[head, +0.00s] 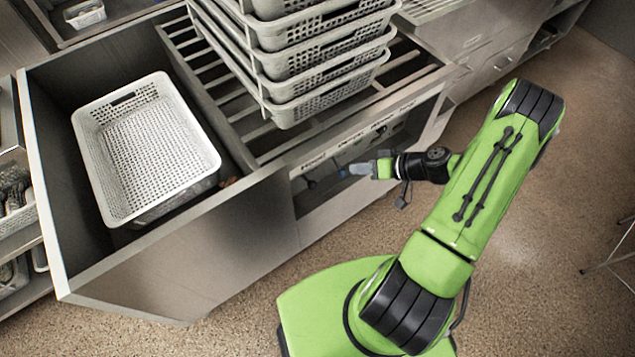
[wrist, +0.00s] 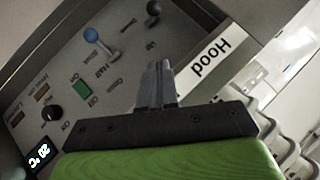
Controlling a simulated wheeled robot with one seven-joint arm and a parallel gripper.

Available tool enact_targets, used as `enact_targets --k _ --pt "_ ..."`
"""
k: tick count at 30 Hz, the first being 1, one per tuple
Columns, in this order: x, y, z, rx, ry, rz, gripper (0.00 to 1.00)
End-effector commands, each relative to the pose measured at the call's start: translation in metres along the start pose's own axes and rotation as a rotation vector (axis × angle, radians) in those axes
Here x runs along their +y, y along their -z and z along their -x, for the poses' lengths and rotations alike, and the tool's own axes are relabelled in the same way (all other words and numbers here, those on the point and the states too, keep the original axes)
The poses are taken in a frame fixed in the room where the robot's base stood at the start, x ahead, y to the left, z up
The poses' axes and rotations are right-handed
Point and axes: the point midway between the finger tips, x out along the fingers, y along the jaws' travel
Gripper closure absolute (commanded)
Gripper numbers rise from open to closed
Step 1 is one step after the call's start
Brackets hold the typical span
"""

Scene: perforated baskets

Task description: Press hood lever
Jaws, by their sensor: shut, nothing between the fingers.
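The hood control panel (head: 325,186) is set in the front of the grey counter, and it fills the left of the wrist view (wrist: 120,75). It carries a lever with a blue knob (wrist: 91,36) and a lever with a black knob (wrist: 153,9). A "Hood" label (wrist: 210,62) is on the strip at the panel's edge. My gripper (head: 360,169) is shut and empty in front of the panel. In the wrist view its fingertips (wrist: 158,67) appear apart from both knobs.
A green switch (wrist: 82,88), a black dial (wrist: 54,112) and a small display (wrist: 39,156) share the panel. A white perforated basket (head: 150,150) sits in the left bay. Stacked baskets (head: 300,65) stand on the slatted rack. Open floor lies to the right.

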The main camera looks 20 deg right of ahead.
Motion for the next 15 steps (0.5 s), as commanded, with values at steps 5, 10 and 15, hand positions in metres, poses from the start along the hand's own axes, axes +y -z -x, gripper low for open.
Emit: enact_targets --k 5,10,15 --pt "0.0085 -0.0062 -0.0043 0.038 0.005 -0.014 1.00" --pt "0.0077 -0.0057 -0.0038 0.035 0.005 -0.014 1.00" --pt "0.0074 -0.0061 -0.0128 0.032 0.007 -0.013 1.00"
